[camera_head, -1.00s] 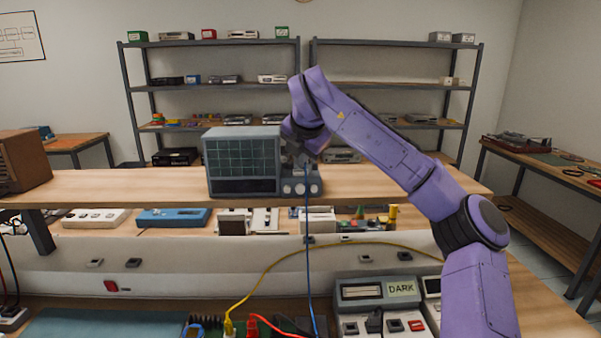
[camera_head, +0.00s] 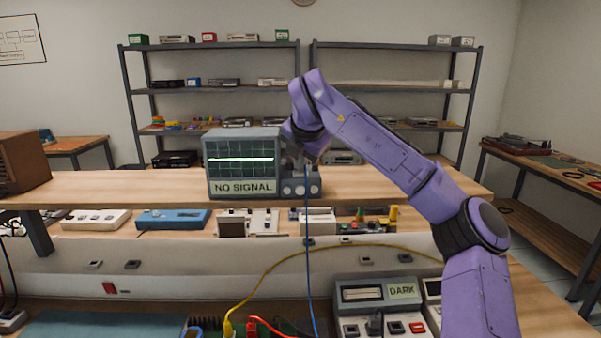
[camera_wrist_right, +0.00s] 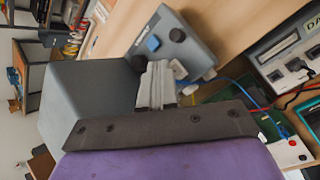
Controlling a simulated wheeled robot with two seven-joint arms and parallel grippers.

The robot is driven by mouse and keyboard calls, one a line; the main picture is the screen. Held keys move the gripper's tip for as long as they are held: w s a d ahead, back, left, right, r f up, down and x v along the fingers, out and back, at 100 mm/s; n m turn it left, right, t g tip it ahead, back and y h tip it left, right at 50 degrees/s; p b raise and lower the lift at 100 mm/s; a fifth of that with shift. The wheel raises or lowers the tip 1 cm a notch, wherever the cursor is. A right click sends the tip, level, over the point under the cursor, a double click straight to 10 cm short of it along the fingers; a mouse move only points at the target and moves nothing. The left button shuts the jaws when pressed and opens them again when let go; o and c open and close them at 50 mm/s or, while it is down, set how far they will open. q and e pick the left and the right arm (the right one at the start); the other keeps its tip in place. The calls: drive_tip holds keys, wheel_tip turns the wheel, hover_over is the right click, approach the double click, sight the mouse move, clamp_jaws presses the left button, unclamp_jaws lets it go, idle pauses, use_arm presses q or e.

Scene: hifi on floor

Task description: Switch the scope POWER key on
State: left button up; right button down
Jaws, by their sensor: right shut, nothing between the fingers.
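The scope (camera_head: 216,174) stands on the raised wooden shelf in the head view. Its screen is lit, with a green trace and the words NO SIGNAL. A grey control block with pale round knobs (camera_head: 314,190) is at its right. My right gripper (camera_head: 302,166) is in front of the upper part of this block and hides it. In the wrist view, the right fingers (camera_wrist_right: 157,88) are shut and empty, beside a grey panel (camera_wrist_right: 199,56) with a blue button (camera_wrist_right: 153,43) and dark knobs. The POWER key cannot be made out. I cannot identify my left gripper.
A blue cable (camera_head: 308,270) hangs down from near the scope's right side, and a yellow cable (camera_head: 345,243) arches over the lower bench. A meter reading DARK (camera_head: 402,290) stands at the lower right. The shelf right of the scope is clear (camera_head: 390,180).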

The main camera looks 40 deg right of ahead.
sight(302, 173)
drive_tip(key=shift+r+p, duration=0.35)
drive_tip(key=shift+r, duration=0.4)
drive_tip(key=shift+r, duration=0.1)
drive_tip(key=shift+r+p, duration=1.7)
drive_tip(key=shift+r, duration=0.7)
